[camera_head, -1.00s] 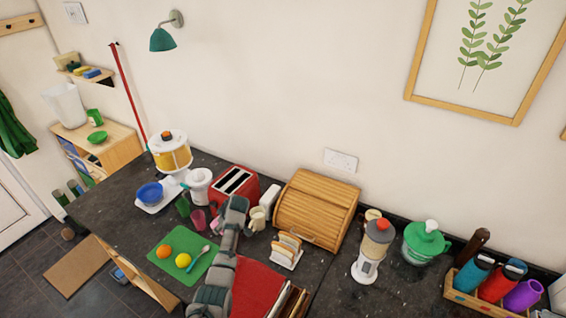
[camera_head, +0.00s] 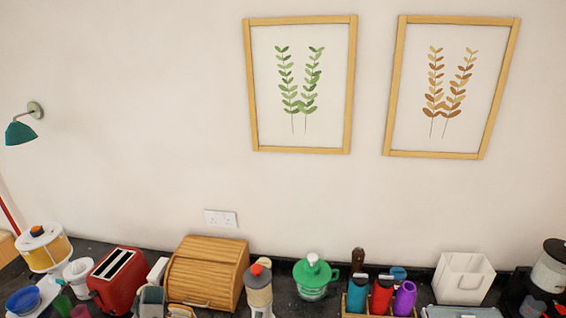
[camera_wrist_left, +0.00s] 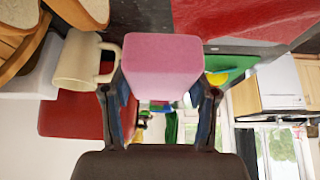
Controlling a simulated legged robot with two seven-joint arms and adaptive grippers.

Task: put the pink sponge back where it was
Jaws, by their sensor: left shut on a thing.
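The pink sponge (camera_wrist_left: 162,65) is a block held between the two dark fingers of my left gripper (camera_wrist_left: 160,100) in the left wrist view. The gripper is shut on it, and the sponge is clear of the cream mug beside it. In the head view only a grey part of my left arm shows at the bottom edge, in front of the red toaster (camera_head: 117,280) and the bread box; the sponge is not visible there. My right gripper is in neither view.
A cream mug (camera_wrist_left: 75,60) is close beside the sponge. The wooden bread box (camera_head: 207,270), blender (camera_head: 258,288), green-lidded jar (camera_head: 314,277), bottles (camera_head: 382,294) and white bin (camera_head: 463,278) crowd the counter. Two framed prints (camera_head: 300,85) hang above.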

